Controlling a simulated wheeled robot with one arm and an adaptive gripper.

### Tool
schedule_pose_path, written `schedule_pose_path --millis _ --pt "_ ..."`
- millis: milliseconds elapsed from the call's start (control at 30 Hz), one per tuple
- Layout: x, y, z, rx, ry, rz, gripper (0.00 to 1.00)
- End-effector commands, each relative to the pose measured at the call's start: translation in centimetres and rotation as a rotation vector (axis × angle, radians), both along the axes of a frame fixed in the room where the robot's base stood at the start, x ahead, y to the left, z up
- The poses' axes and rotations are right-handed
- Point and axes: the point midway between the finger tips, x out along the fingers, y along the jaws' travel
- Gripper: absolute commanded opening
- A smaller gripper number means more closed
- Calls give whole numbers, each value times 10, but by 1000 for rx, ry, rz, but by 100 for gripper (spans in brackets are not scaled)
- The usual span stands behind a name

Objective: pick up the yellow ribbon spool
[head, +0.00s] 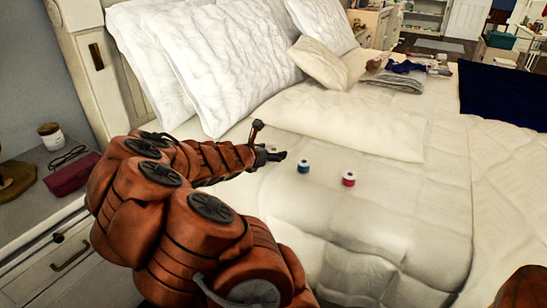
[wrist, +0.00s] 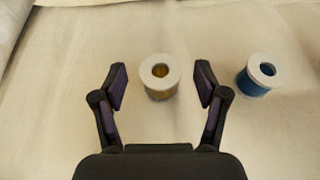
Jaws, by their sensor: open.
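The yellow ribbon spool (wrist: 160,90) shows in the wrist view, with white ends and a yellow-gold band, on the pale bedding. My gripper (wrist: 160,85) is open, with one finger on each side of the spool and a gap on both sides. Neither finger appears to touch it. In the head view my gripper (head: 274,156) is low over the bed, left of the other spools. The yellow spool cannot be made out there; my gripper and arm seem to hide it.
A blue spool (head: 303,166) stands just right of my gripper; it also shows in the wrist view (wrist: 257,75). A red spool (head: 349,178) stands further right. White pillows (head: 226,55) lie behind. A nightstand (head: 40,215) is at left. The bed's front is clear.

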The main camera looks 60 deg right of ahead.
Motion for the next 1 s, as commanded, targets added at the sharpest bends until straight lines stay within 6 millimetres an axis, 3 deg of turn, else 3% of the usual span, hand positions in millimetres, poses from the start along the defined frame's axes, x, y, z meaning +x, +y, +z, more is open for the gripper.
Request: schedule_pose_path --millis 467,900,1000 --pt "-1 -11 -5 1 1 -1 72" --pt "-1 -11 -5 1 1 -1 26" --pt "-1 -11 -5 1 1 -1 23"
